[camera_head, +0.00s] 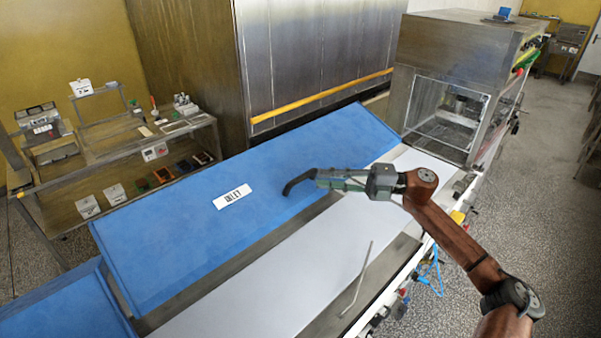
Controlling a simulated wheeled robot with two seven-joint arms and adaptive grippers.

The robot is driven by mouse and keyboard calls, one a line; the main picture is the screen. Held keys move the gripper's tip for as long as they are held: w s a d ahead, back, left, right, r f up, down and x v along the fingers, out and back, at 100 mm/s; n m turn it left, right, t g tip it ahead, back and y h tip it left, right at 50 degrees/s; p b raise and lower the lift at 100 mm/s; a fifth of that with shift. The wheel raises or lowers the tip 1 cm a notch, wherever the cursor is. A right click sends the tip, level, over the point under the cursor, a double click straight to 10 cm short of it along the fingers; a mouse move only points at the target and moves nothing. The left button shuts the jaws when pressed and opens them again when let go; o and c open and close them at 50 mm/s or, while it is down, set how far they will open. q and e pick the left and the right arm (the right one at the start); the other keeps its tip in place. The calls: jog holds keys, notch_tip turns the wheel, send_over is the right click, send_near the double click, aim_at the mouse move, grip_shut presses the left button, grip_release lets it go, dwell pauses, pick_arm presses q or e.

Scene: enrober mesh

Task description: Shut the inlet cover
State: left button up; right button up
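The inlet cover (165,245) is a large blue panel with a white label (232,196) that seems to read INLET. It slopes along the far side of a pale conveyor belt (300,285), which lies uncovered in front of it. My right gripper (290,185) reaches in from the right, with its dark fingertips in front of the cover, right of the label. I cannot tell whether they touch the cover. The fingers overlap edge-on, so their opening does not show. My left gripper is out of view.
Another blue panel (55,305) is at lower left. A steel machine housing (450,50) with a clear-fronted opening stands at the belt's far end. A thin bent rod (358,280) shows over the belt's near side. A shelf bench (140,155) stands behind left.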

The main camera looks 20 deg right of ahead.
aim_at(307, 177)
jog(key=p+x, duration=0.1)
jog(key=x, duration=0.5)
jog(key=shift+s+r+p, duration=0.15)
jog(key=shift+p, duration=0.15)
jog(key=shift+a, duration=0.4)
jog(key=c, duration=0.4)
grip_shut()
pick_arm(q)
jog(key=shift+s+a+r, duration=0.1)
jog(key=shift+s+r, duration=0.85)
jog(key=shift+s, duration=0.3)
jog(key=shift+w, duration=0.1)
